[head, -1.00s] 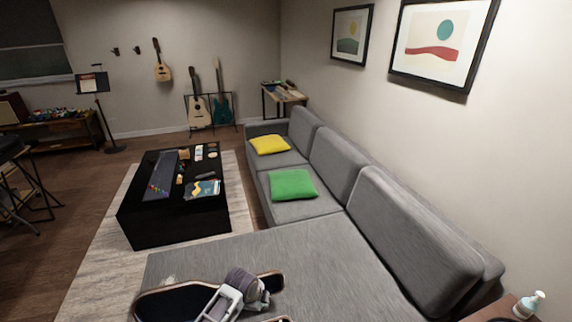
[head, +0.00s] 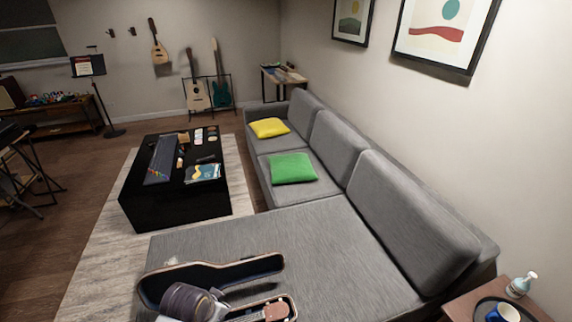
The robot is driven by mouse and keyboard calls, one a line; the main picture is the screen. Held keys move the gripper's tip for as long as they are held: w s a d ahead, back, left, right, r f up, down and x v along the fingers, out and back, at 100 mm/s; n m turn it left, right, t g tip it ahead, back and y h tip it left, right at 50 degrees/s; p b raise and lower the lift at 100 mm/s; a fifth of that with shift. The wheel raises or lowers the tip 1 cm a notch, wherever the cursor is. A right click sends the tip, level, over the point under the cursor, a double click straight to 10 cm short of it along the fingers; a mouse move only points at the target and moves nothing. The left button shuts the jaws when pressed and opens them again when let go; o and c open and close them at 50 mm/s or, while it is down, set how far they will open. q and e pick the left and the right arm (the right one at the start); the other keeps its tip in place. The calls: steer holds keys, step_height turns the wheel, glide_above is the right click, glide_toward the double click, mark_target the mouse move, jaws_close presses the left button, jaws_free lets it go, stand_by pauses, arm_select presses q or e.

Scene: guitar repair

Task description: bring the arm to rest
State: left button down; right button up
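Part of one of my arms (head: 187,301), a dark rounded joint with pale links, shows at the bottom edge, in front of an open guitar case (head: 225,272). I cannot tell which arm it is. Neither gripper shows. The case lies on the near seat of the grey sofa (head: 300,235), its dark lid raised. The headstock of a stringed instrument (head: 277,310) shows in the case's lower part. The rest of the instrument is hidden by my arm and the picture edge.
A side table (head: 462,305) at bottom right bears a round tray, a blue mug (head: 503,313) and a pump bottle (head: 521,285). A black coffee table (head: 140,212) with several items stands on the rug. Green (head: 292,168) and yellow (head: 269,127) cushions lie on the sofa.

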arm_select(q)
steer(key=s+a+r+n, duration=0.4)
steer(key=s+f+g, duration=0.1)
steer(key=s+f, duration=0.2)
steer(key=f, duration=3.1)
steer(key=s+a+f, duration=0.2)
steer(key=s+f, duration=0.8)
steer(key=s, duration=0.1)
steer(key=s+a+f+g+y+b, duration=0.1)
steer(key=s+a+f, duration=0.1)
steer(key=s+f, duration=0.8)
steer(key=shift+s+f, duration=0.25)
steer(key=shift+s, duration=0.45)
steer(key=shift+s, duration=0.1)
